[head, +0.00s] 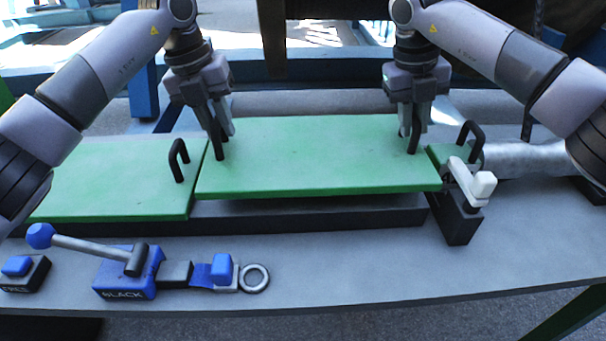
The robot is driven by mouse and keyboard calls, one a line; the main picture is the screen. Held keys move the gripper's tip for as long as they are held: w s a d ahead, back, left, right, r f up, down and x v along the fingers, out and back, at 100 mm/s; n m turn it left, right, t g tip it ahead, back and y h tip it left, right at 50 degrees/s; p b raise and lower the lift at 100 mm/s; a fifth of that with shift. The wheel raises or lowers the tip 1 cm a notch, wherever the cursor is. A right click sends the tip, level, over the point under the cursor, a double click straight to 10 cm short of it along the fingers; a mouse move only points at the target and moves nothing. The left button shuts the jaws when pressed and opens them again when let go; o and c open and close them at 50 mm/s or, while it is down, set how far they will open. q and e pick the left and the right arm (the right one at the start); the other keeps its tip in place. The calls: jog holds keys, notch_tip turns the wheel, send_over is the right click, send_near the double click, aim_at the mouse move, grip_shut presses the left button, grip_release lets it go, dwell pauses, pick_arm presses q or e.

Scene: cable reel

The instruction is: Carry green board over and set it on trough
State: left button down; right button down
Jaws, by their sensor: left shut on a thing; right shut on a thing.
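The green board (310,165) is a flat panel in the middle of the head view. My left gripper (221,142) is shut at its left end and my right gripper (412,137) is shut at its right end. The fingers hide what they grip there. The dark trough (310,218) runs along the bench directly below the board. A shadowed gap shows between the board's front edge and the trough, so the board looks slightly raised. I cannot tell whether its back edge touches anything.
Another green panel (110,185) with a black handle (179,160) lies close at the left. The bench's front right is clear.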

aim_at(224, 148)
pick_arm(q)
jog(key=shift+f, duration=0.1)
pick_arm(e)
jog(key=shift+f, duration=0.15)
